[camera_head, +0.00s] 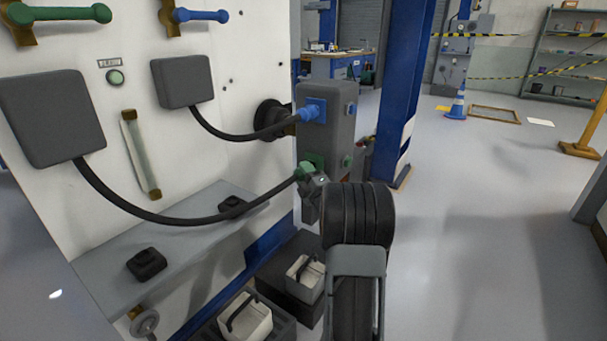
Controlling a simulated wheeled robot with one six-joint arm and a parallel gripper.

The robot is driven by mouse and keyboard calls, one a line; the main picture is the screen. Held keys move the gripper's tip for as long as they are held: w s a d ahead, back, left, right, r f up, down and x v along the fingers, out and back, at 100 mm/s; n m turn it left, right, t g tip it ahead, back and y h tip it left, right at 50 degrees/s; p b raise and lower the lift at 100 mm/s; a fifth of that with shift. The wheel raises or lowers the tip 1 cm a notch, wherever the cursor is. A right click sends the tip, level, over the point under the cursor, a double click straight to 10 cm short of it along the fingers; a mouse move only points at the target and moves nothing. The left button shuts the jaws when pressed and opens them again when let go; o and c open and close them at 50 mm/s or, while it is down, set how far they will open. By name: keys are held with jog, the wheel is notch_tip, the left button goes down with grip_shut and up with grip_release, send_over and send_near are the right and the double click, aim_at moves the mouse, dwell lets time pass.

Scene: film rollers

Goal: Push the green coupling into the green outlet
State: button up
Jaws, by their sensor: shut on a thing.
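The green coupling (304,170) is at the end of a black hose that runs from the large grey box on the left. My gripper (313,181) is shut on the coupling, at the lower left of the grey outlet block (327,135). The green outlet (315,160) shows as a green patch on the block's face, right behind the coupling. The coupling overlaps it in the view; I cannot tell how far in it sits. My dark arm hides what lies below and to the right.
A blue coupling (307,114) on a second hose sits at the blue outlet (318,107) above. A grey shelf (165,245) juts from the white panel. Black crates with white containers (247,318) stand below. A blue post (398,90) rises behind; open floor lies to the right.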

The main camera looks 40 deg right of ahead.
jog(key=shift+w+d, duration=0.25)
jog(key=shift+d, duration=0.45)
jog(key=o, duration=1.1)
jog(key=p+v, duration=0.3)
jog(key=v, duration=1.1)
jog(key=w+a+r+m+g+h+p, duration=0.15)
jog(key=a+r+m+g+p, duration=0.4)
jog(key=r+p, duration=0.6)
jog(key=w+a+r+m+g+h+p, duration=0.1)
jog(key=w+a+r+m+g+p, duration=0.25)
jog(key=a+r+p, duration=0.6)
jog(key=s+a+r+m+g+y+p, duration=0.4)
jog(key=s+a+r+g+p, duration=0.5)
jog(key=s+a+r+p, duration=0.5)
jog(key=s+r+m+p, duration=0.2)
jog(key=s+r+p, duration=0.1)
jog(key=r+p, duration=0.1)
jog(key=shift+s+a+r+g+y, duration=0.3)
jog(key=shift+s+a+r+y, duration=0.05)
jog(key=shift+s, duration=0.05)
